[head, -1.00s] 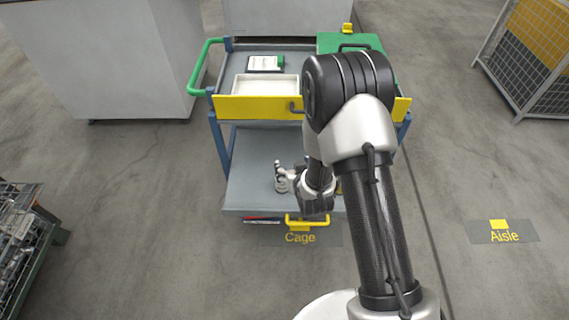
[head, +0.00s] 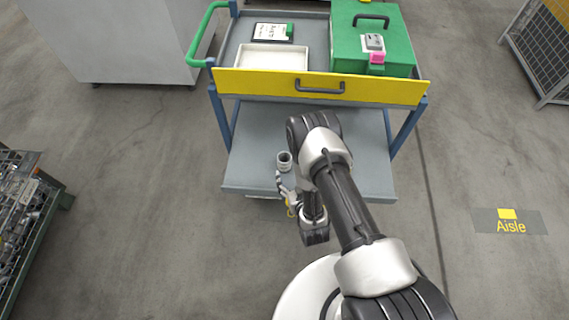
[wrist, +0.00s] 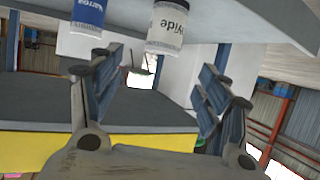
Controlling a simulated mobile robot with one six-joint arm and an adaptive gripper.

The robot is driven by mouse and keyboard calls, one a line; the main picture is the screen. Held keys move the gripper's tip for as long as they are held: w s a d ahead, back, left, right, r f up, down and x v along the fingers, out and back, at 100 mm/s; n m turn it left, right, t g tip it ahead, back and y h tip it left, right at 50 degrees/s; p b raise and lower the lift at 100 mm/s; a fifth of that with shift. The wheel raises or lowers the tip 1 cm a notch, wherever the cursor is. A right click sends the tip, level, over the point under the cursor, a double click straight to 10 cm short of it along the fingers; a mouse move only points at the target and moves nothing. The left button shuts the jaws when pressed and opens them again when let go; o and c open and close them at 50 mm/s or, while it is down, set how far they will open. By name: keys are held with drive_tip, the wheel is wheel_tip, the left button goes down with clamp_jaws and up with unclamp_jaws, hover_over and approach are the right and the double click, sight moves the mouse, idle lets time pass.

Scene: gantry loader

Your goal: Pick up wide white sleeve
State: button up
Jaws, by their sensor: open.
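The wide white sleeve (wrist: 168,25) is a white cylinder with a dark band and a label ending in "ide", at the top of the wrist view. A pale round sleeve (head: 284,161) stands on the cart's lower shelf in the head view, seen from above. A blue sleeve (wrist: 88,14) with a partly cut label stands to its left in the wrist view. My gripper (wrist: 158,88) is open and empty, its two fingers spread below the white sleeve in that picture. In the head view my gripper (head: 287,191) is just in front of the pale sleeve, at the shelf's front edge.
The lower shelf (head: 250,165) is mostly bare. Above it, the yellow drawer front (head: 250,82) of the cart overhangs. The top holds a white tray (head: 262,66) and a green box (head: 345,45) with small items on it. A wire bin (head: 20,215) stands at left.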

sight(286, 162)
drive_tip(key=b+x, duration=0.2)
drive_tip(key=x, duration=0.4)
drive_tip(key=shift+w+f, duration=0.1)
drive_tip(key=shift+w, duration=0.1)
drive_tip(key=x, duration=0.1)
drive_tip(key=b+x, duration=0.1)
drive_tip(key=x, duration=0.1)
drive_tip(key=b+x, duration=0.1)
drive_tip(key=shift+a+f, duration=0.3)
drive_tip(key=shift+w+a+f+b, duration=0.1)
drive_tip(key=shift+w+b, duration=0.2)
drive_tip(key=shift+w, duration=0.1)
drive_tip(key=shift+c, duration=0.5)
drive_tip(key=c, duration=1.3)
drive_tip(key=shift+c, duration=0.6)
